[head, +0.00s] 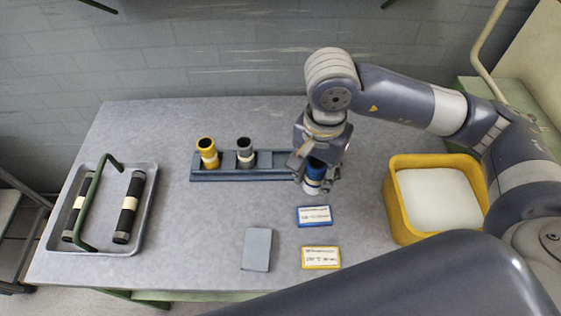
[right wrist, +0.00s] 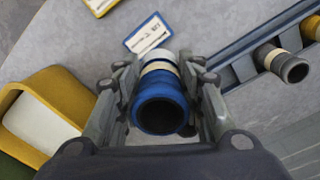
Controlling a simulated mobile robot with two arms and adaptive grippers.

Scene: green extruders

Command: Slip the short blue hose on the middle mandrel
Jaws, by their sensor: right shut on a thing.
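My right gripper (head: 317,182) is shut on the short blue hose (head: 315,172), near the right end of the dark rack (head: 270,174). A yellow hose (head: 207,152) and a dark grey hose (head: 245,152) stand in the rack, left of the gripper. I cannot make out a mandrel for certain. My left gripper is not in view.
A grey tray (head: 150,215) with two black, cream-banded cylinders and a green handle stands left. A yellow bin (head: 408,232) with a white inside stands right. A blue-edged card (head: 314,216), yellow-edged card (head: 320,257) and grey block (head: 257,249) lie in front.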

